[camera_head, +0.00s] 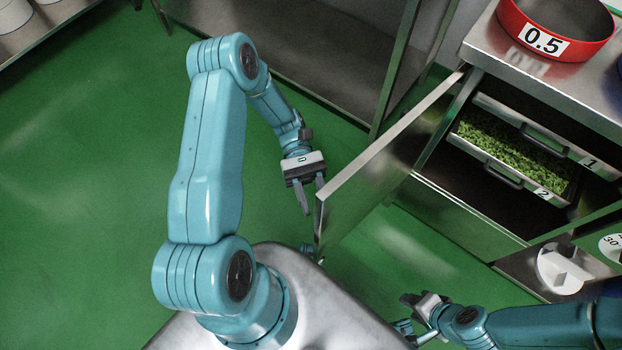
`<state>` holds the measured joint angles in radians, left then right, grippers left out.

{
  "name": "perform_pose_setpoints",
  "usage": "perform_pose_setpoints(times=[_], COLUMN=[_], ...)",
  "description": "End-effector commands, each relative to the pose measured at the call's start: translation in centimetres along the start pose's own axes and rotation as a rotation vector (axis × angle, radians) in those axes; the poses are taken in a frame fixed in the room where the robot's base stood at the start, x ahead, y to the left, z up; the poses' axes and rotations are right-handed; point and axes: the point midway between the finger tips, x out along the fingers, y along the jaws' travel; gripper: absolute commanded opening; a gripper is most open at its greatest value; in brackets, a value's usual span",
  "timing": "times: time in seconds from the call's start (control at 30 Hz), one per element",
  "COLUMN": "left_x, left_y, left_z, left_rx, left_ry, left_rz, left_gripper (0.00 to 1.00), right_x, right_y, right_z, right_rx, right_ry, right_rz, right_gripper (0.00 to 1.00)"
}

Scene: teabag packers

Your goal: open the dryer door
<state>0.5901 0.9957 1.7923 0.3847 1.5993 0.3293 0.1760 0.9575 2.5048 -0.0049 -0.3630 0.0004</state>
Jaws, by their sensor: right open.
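The dryer door (385,150) is a flat metal panel and stands swung out from the dryer cabinet (455,215), its free edge toward me. The open front shows trays inside. My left gripper (310,196) is beside the door's free edge, with its fingers apart and nothing seen between them. One finger is very close to the edge; I cannot tell if they touch. My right gripper (403,313) is open and empty, low in the view, below the door and in front of the cabinet.
Tray 1 (565,145) and tray 2 (500,172), which holds green leaves, sit in the cabinet. A red ring labelled 0.5 (510,22) stands on top. A metal shelf unit (290,55) is behind the door. Green floor (90,200) is free at left.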

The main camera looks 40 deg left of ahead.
Motion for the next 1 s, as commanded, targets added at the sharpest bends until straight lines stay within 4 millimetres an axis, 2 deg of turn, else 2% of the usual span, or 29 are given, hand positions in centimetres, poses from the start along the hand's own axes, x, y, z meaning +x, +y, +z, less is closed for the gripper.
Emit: perform_pose_setpoints(times=[0.3,0.5,0.7,1.0], left_x=[-6.8,-10.1,-11.3,-11.3], left_y=[0.0,0.0,0.0,0.0], left_z=[-0.1,-0.1,0.0,0.1], left_rx=[0.001,0.001,0.001,0.0], left_ry=[0.003,0.002,0.001,0.001], left_rz=[0.004,0.004,0.003,0.002], left_gripper=[0.38,0.38,0.38,0.38], right_x=[0.0,0.1,0.2,0.2], right_y=[0.0,0.1,0.1,0.1], right_z=[0.0,0.0,0.0,0.0], right_rx=[0.0,0.0,0.0,0.0], right_ry=[0.0,0.0,0.0,0.0], right_rz=[0.0,0.0,0.0,0.0], right_gripper=[0.43,0.43,0.43,0.43])
